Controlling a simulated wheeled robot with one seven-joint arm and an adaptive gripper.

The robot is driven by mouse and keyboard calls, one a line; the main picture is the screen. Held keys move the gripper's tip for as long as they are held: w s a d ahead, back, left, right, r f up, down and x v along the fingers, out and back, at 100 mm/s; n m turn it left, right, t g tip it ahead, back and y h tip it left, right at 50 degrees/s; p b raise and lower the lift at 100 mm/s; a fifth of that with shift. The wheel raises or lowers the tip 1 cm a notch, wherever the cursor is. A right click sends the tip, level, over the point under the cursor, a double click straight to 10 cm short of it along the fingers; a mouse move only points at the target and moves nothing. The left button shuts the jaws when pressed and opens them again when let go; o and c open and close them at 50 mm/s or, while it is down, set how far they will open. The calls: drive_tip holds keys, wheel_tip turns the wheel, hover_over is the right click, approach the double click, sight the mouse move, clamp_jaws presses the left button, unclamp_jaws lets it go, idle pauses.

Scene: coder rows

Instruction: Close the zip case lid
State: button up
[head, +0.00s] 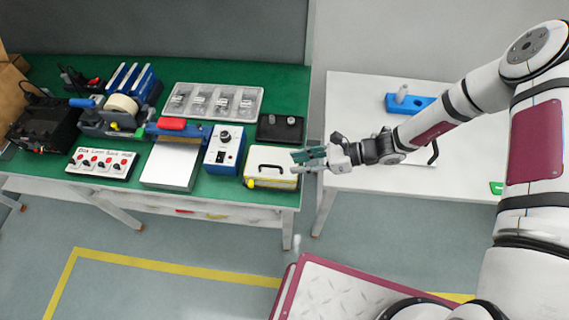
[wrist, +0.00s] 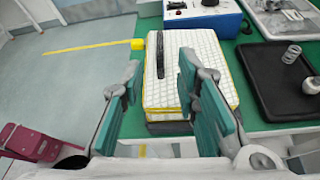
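The zip case (head: 270,162) is a white box with yellow edging and a dark handle strap, at the front right of the green table. In the wrist view its white ribbed top (wrist: 162,97) fills the space beyond and between my fingers, with the black strap and a yellow tab at the far left corner. The lid looks flat or nearly so; I cannot tell whether it is fully shut. My gripper (head: 300,161) is at the case's right side, near its top. Its green fingers are apart with nothing held between them (wrist: 160,68); contact with the case is unclear.
A blue control box (head: 224,150) stands close left of the case. A black tray (head: 280,128) with small metal parts lies behind it. A clear compartment tray (head: 213,102) is farther back. A white table (head: 360,95) with a blue holder (head: 410,104) stands to the right.

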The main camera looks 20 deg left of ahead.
drive_tip(key=v, duration=0.4)
drive_tip(key=shift+w+d+r, duration=0.1)
drive_tip(key=shift+d, duration=0.15)
drive_tip(key=s+d+r+n+t+h, duration=0.1)
drive_tip(key=d+r+n+h, duration=0.4)
drive_tip(key=r, duration=0.7)
drive_tip(key=d+r+n+t+h, duration=0.1)
drive_tip(key=d+r+n+h, duration=0.2)
drive_tip(key=d+r+n, duration=0.65)
drive_tip(key=s+d+r+t+h, duration=0.1)
drive_tip(key=s+d+r+t, duration=0.1)
drive_tip(key=r, duration=0.4)
drive_tip(key=s+d+r+n+t+h, duration=0.1)
drive_tip(key=s+d+r+t+h, duration=0.1)
drive_tip(key=s+d+r, duration=0.3)
drive_tip(key=s+d+r+n+t+h, duration=0.1)
drive_tip(key=s+d+r+t+h, duration=0.1)
drive_tip(key=s+r, duration=0.4)
wheel_tip(320, 180, up, 2)
drive_tip(key=shift+s+d+r+t, duration=0.1)
drive_tip(key=shift+s+d+t, duration=0.25)
drive_tip(key=shift+d+t, duration=0.5)
